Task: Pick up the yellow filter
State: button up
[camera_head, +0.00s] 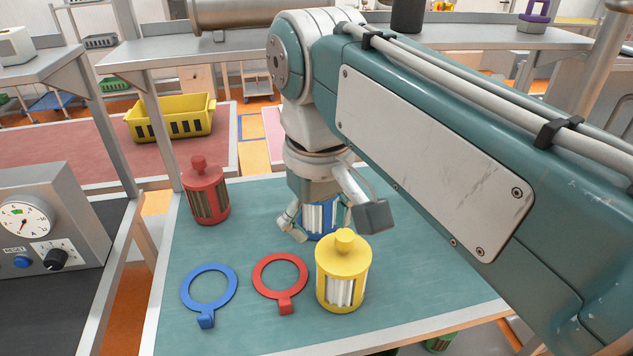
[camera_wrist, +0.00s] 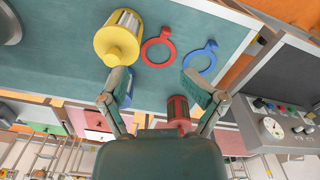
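The yellow filter (camera_head: 342,285) stands upright on the teal table top, a yellow cylinder with a knob on top and pale pleats in its side. It also shows in the wrist view (camera_wrist: 119,40), at the upper left, beyond the left finger. My gripper (camera_head: 315,215) points down behind it in the head view, close to the blue filter (camera_head: 321,222) and apart from the yellow one. In the wrist view my gripper's fingers (camera_wrist: 157,82) are spread wide, with nothing held between them. The left finger partly hides the blue filter there, so contact cannot be told.
A red filter (camera_head: 206,194) stands at the table's back left. A blue ring wrench (camera_head: 206,315) and a red ring wrench (camera_head: 285,304) lie flat left of the yellow filter. A gauge panel (camera_head: 50,225) stands at far left. A yellow crate (camera_head: 172,118) sits behind.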

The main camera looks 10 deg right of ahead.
notch_tip(320, 180, up, 9)
jog(key=shift+o, duration=0.6)
jog(key=shift+w, duration=0.2)
jog(key=n, duration=0.1)
send_over(345, 233)
notch_tip(345, 233, down, 16)
jog(key=shift+d+r, duration=0.15)
notch_tip(345, 233, down, 5)
jog(key=shift+d+r, duration=0.1)
jog(key=f, duration=0.5)
jog(key=shift+a+f, duration=0.3)
jog(key=shift+f, duration=0.1)
grip_shut()
